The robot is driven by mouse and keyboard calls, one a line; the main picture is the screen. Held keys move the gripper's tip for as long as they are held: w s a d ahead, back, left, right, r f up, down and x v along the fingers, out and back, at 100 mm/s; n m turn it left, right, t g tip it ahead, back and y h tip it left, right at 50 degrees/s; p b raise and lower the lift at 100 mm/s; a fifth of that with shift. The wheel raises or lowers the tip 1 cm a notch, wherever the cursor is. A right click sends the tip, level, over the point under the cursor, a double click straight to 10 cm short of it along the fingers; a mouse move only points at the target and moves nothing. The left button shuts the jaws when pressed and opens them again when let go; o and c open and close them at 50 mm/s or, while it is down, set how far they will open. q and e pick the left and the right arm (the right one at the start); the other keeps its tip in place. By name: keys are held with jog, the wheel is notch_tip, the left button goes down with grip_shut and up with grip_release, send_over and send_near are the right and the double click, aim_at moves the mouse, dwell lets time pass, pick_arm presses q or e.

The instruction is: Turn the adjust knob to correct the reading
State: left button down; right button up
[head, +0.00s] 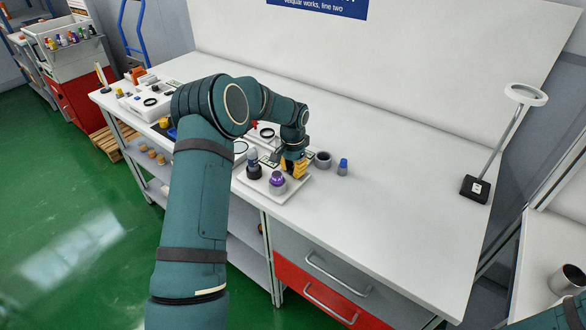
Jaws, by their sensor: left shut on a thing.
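A white instrument panel (295,190) lies near the front edge of the workbench. My left gripper (294,170) reaches down over the panel's right back part, just behind and right of the purple-topped knob. Its yellow fingers are shut on what seems to be the adjust knob, which they mostly hide. The reading cannot be made out from here. My right gripper is out of view; only a bit of that arm shows at the bottom right corner.
A desk lamp (475,188) stands at the far right. Other instruments (150,98) sit on the bench's left end. The bench's middle right is clear.

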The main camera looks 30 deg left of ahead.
aim_at(293, 168)
pick_arm(q)
jog(key=c, duration=0.8)
grip_release()
jog(key=shift+o, duration=0.2)
notch_tip(293, 168, up, 12)
